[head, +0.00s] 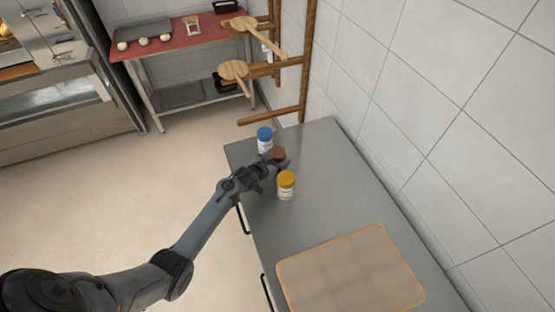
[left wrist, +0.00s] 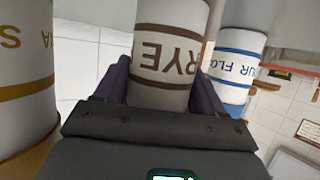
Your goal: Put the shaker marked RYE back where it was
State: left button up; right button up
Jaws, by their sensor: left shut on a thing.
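The RYE shaker (left wrist: 168,55) has a white body with brown bands and shows upside down in the left wrist view, between the two fingers. In the head view its brown lid (head: 278,153) shows over the counter, between a blue-lidded shaker (head: 265,140) and a yellow-lidded shaker (head: 286,186). My left gripper (head: 272,165) is shut on the RYE shaker. The blue-banded shaker (left wrist: 236,68), partly lettered "UR FLO", stands close on one side. The yellow-banded shaker (left wrist: 26,75) is close on the other. I cannot tell whether the RYE shaker's base touches the counter. My right gripper is not in view.
The grey counter (head: 300,222) runs along the tiled wall, with a pale board (head: 350,270) at its near end. Wooden peels (head: 235,70) hang on a rack behind. A red-topped table (head: 175,42) and an oven (head: 50,105) stand farther back.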

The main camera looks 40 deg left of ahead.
pick_arm(q)
jog(key=shift+f, duration=0.1)
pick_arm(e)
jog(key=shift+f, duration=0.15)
pick_arm(q)
jog(key=o, duration=0.9)
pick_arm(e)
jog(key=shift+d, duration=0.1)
pick_arm(q)
jog(key=shift+s+r, duration=0.3)
jog(key=shift+r, duration=0.05)
pick_arm(e)
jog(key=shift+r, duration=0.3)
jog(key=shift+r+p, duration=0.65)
jog(key=shift+p, duration=0.15)
pick_arm(q)
jog(key=v, duration=1.1)
jog(key=shift+s, duration=0.15)
